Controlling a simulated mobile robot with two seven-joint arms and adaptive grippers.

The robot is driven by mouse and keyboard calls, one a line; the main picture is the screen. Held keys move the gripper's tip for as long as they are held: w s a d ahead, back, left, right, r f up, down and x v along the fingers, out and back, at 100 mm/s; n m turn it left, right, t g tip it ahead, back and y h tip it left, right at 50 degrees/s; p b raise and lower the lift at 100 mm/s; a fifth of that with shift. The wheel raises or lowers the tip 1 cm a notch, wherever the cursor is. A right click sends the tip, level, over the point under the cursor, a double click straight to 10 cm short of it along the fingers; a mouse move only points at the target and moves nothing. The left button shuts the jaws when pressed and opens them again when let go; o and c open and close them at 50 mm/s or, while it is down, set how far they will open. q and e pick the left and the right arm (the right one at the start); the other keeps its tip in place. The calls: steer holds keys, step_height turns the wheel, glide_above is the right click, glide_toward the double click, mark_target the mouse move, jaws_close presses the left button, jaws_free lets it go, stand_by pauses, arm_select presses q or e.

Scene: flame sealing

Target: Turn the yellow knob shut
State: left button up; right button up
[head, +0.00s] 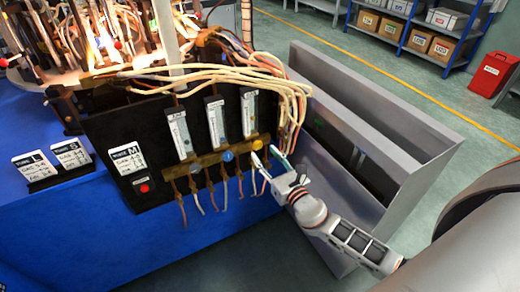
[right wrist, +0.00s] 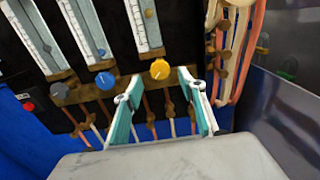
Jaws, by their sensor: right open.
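The yellow knob (head: 257,144) sits at the foot of the rightmost flow tube on the black panel. It also shows in the right wrist view (right wrist: 159,69), just beyond and between the fingertips. My right gripper (head: 263,157) is open with nothing between its teal-sided fingers. It is close in front of the knob, and I cannot tell whether a finger touches it. My left gripper is not in view.
A blue knob (head: 228,156) is left of the yellow one on the brass manifold. Pale hoses (head: 290,85) hang close on the right. A grey metal bin (head: 425,165) stands right of the panel. A red button (head: 144,188) is lower left.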

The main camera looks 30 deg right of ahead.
mark_target(259, 147)
steer(key=w, duration=0.3)
steer(key=shift+w, duration=0.3)
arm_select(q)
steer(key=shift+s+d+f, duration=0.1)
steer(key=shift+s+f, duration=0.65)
arm_select(e)
steer(key=shift+w, duration=0.4)
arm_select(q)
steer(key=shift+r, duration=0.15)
